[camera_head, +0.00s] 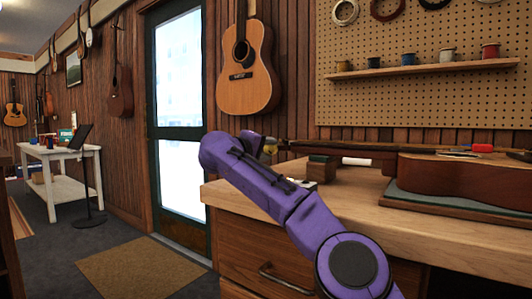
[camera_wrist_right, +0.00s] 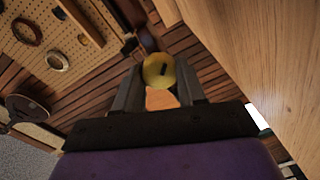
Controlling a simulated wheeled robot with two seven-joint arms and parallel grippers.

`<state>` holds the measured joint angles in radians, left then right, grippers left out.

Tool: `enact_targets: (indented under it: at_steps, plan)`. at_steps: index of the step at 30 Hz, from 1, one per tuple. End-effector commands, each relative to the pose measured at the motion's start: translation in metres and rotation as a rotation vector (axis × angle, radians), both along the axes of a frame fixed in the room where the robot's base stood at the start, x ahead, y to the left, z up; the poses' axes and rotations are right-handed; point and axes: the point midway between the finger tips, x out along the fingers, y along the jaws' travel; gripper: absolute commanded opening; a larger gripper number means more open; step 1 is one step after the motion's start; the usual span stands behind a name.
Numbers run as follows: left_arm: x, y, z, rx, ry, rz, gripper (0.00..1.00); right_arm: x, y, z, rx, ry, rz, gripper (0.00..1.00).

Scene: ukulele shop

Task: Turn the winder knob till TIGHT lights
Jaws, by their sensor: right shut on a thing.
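The winder knob (camera_wrist_right: 158,70) is a round yellow piece with a dark mark on its face. In the right wrist view it sits between the fingertips of my right gripper (camera_wrist_right: 160,84), which is shut on it. In the head view a small yellow bit of the knob (camera_head: 270,148) shows beyond my purple right arm, which hides most of that gripper. A brown ukulele (camera_head: 460,178) lies on the workbench, its neck pointing left over a dark support block (camera_head: 320,169). I cannot make out a TIGHT light. My left gripper is in neither view.
The wooden workbench (camera_head: 360,205) has bare top in front of the block. A guitar (camera_head: 246,80) hangs beside the glass door. Open floor lies to the left.

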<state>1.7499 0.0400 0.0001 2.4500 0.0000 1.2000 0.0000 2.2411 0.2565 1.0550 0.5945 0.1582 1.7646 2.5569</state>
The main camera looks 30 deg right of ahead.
Motion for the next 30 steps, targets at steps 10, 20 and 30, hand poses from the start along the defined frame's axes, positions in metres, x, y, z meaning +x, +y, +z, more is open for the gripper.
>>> enact_targets:
  at_steps: [10,20,30]
  plan:
    - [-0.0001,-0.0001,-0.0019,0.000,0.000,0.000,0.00,0.0006,0.0007,-0.0032,0.020,-0.028,0.000,0.09]
    - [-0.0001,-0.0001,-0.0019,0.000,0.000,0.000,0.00,0.0006,0.0007,-0.0034,0.020,-0.027,0.000,0.50]
    - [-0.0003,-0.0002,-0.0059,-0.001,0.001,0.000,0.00,-0.0035,0.0104,-0.0020,0.014,-0.030,0.002,0.50]
